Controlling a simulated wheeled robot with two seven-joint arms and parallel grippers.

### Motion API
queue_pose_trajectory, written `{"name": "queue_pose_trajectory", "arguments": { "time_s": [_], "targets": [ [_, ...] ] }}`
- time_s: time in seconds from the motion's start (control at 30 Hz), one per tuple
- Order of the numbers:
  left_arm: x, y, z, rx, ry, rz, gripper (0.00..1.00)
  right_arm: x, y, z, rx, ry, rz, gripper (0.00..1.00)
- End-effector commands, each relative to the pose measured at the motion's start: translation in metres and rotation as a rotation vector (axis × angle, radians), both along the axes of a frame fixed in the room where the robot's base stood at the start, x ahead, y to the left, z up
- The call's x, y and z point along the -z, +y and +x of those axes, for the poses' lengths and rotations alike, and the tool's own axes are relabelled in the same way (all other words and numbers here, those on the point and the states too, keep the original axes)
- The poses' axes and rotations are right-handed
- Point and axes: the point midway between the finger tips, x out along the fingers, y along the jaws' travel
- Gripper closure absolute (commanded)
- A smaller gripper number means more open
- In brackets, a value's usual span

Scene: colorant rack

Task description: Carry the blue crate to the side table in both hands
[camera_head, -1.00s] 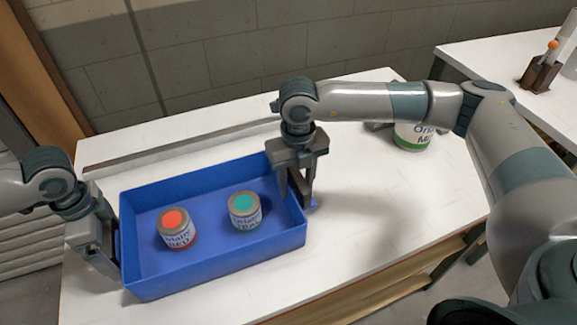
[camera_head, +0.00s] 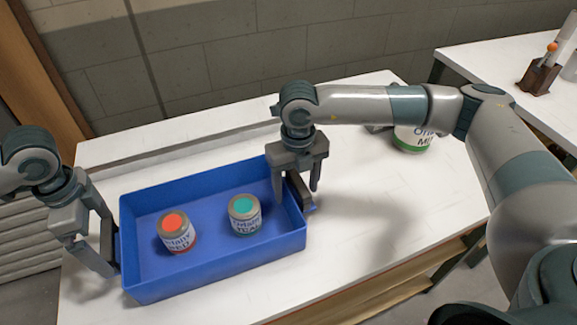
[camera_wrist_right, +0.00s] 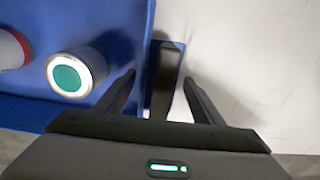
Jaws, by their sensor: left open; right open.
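The blue crate (camera_head: 215,277) stands on the white table and holds a red-topped can (camera_head: 176,233) and a teal-topped can (camera_head: 245,214). My left gripper (camera_head: 107,266) is open at the crate's left wall; whether a handle lies between its fingers is unclear. My right gripper (camera_head: 297,190) is open at the crate's right wall. In the right wrist view, its fingers (camera_wrist_right: 160,95) stand either side of a dark handle-like piece (camera_wrist_right: 164,75) on the crate wall, with gaps at both sides. A second white table (camera_head: 485,55), probably the side table, is at upper right.
A white can with a green band (camera_head: 412,140) stands on the table behind my right forearm. A brown holder (camera_head: 539,76) sits on the second table. A gap separates the tables. The near table is clear right of the crate.

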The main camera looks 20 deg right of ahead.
Motion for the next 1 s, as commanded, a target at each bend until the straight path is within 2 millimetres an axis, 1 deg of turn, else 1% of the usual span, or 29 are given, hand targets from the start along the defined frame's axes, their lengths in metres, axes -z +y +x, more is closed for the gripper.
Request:
{"name": "queue_pose_trajectory", "arguments": {
  "time_s": [0.03,0.2,0.4,0.6,1.0],
  "targets": [
    [-0.01,0.0,0.001,0.0,-0.004,0.0,0.0,0.0,0.0,0.0,0.0,0.0,0.0,0.39],
    [-0.04,0.0,0.001,0.0,-0.003,0.0,0.0,0.0,0.0,0.0,0.0,0.0,0.0,0.39],
    [-0.064,0.0,0.0,-0.001,-0.002,0.001,0.0,0.0,0.0,0.0,0.0,0.0,0.0,0.39],
    [-0.071,0.0,0.0,0.0,0.0,0.001,0.0,0.0,0.0,0.0,0.0,0.0,0.0,0.39],
    [-0.071,0.0,0.0,0.0,0.0,0.001,0.0,-0.002,0.0,0.0,0.0,0.0,0.0,0.39]
  ]
}}
